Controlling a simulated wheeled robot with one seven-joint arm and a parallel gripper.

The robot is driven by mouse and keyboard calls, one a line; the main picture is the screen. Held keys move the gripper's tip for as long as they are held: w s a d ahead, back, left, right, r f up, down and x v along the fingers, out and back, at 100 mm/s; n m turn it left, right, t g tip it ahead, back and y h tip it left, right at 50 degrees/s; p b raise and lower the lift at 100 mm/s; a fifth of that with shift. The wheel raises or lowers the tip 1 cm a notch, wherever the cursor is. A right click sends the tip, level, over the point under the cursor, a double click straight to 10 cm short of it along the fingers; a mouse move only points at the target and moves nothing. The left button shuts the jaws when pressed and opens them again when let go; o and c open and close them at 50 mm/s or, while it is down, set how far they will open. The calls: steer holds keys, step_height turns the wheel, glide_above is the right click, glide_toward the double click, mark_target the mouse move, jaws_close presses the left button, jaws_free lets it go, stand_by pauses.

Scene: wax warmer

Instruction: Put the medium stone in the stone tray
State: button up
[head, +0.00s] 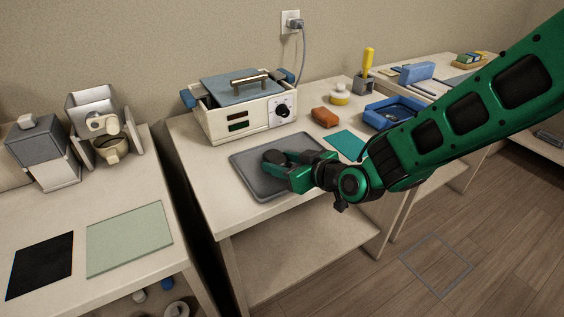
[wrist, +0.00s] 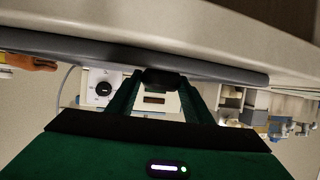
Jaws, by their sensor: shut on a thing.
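The grey tray (head: 247,182), which I take to be the stone tray, lies flat on the middle table in front of the wax warmer. Its edge also shows as a grey band in the wrist view (wrist: 235,73), where the scene is upside down. My green gripper (head: 280,165) is low over the tray. It is shut on a dark rounded stone (wrist: 160,77), seen between the fingertips in the wrist view. I take it to be the medium stone. I cannot tell whether the stone touches the tray floor. No other stone is visible.
The wax warmer (head: 236,118) stands behind the tray. An orange block (head: 325,117), a teal mat (head: 346,143) and a blue tray (head: 377,119) are to the right. A separate table with a pale green mat (head: 130,238) is at left, across a gap.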

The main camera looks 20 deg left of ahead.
steer(key=o, duration=1.3)
steer(key=shift+c, duration=0.2)
steer(key=shift+s+d+r, duration=0.15)
steer(key=shift+d+r, duration=0.05)
steer(key=shift+d, duration=0.05)
steer(key=v, duration=1.1)
steer(key=shift+d, duration=0.25)
